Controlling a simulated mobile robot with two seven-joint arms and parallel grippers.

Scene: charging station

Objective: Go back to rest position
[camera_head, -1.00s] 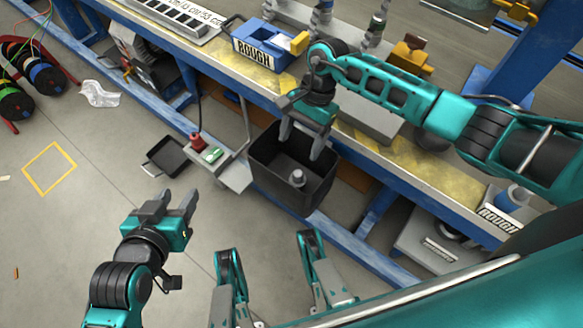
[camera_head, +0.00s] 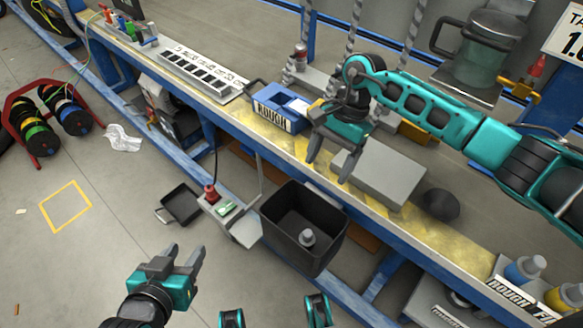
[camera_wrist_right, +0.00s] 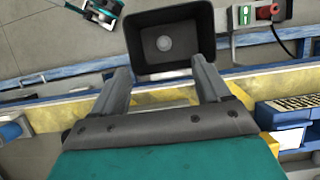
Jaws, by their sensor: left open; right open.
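My left gripper (camera_head: 183,262) is open and empty, low over the grey floor at the lower left of the head view. My right gripper (camera_head: 331,172) is open and empty above the yellow-worn edge of the workbench. In the right wrist view its two fingers (camera_wrist_right: 160,88) are spread apart with nothing between them. The black bin (camera_head: 330,238) stands at the bench's front, below and to the left of my right gripper. It also shows ahead of the fingers in the wrist view (camera_wrist_right: 199,21). A small grey cylindrical part (camera_head: 307,237) lies in the bin.
The workbench (camera_head: 232,117) bears a blue box marked ROUGH (camera_head: 281,105), a grey block (camera_head: 380,172) and a dark rounded lump (camera_head: 440,204). A side shelf with a red button (camera_head: 210,192) sits left of the bin.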

